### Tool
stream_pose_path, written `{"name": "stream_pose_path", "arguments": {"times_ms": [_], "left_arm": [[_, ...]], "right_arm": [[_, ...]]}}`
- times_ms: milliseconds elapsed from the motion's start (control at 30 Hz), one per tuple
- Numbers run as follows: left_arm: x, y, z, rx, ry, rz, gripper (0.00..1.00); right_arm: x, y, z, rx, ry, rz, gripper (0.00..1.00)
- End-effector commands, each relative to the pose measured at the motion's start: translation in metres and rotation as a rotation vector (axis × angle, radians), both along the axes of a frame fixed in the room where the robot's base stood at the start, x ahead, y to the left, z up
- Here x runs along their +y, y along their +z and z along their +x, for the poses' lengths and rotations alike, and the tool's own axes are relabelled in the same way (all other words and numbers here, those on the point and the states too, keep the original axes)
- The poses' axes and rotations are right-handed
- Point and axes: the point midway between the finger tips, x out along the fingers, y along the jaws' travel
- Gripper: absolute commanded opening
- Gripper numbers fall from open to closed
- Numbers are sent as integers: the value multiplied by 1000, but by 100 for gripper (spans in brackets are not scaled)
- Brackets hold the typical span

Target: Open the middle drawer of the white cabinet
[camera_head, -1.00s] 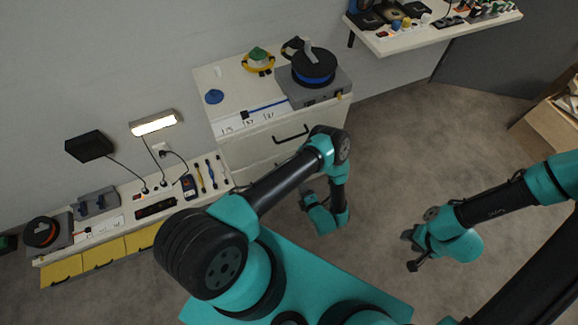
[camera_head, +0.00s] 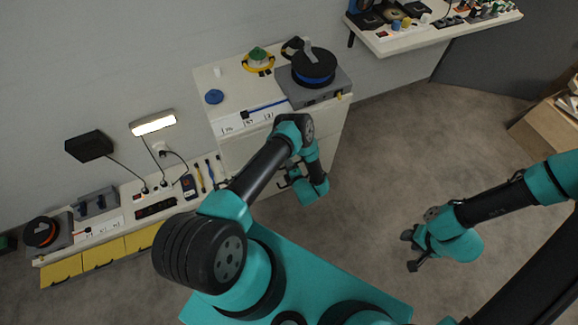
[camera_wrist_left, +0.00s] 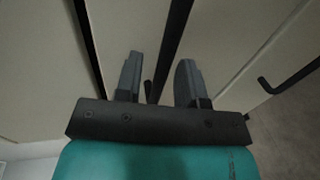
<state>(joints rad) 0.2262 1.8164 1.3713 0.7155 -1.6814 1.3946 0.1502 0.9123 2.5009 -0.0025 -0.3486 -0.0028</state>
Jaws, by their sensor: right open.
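The white cabinet (camera_head: 235,152) stands against the wall in the head view, its drawer fronts partly hidden by my left arm. My left gripper (camera_head: 283,180) is low in front of the drawer fronts. In the left wrist view, its two fingers (camera_wrist_left: 158,82) are apart, pointing at the pale fronts. A small dark handle end (camera_wrist_left: 148,93) shows between the fingers, not clearly touching either one. Another black handle (camera_wrist_left: 291,78) is at the right. Which drawer each belongs to I cannot tell. My right gripper (camera_head: 409,251) is open and empty above the floor.
A cable reel (camera_head: 314,67) on a grey box and a blue disc (camera_head: 214,97) are on the cabinet top. A low bench with yellow drawers (camera_head: 103,254) is at the left. A shelf (camera_head: 430,33) is at the upper right. Open floor (camera_head: 385,150) lies right of the cabinet.

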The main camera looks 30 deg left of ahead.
Motion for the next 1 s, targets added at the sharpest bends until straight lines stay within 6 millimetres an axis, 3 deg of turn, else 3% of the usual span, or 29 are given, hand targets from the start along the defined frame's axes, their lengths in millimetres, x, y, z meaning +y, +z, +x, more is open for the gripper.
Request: {"name": "stream_pose_path", "arguments": {"times_ms": [333, 700, 1000], "left_arm": [[3, -1, 2, -1, 0, 1, 35], [2, 0, 2, -1, 0, 1, 0], [2, 0, 2, -1, 0, 1, 0]], "right_arm": [[0, 0, 0, 0, 0, 0, 43], [0, 0, 0, 0, 0, 0, 43], [0, 0, 0, 0, 0, 0, 43]]}}
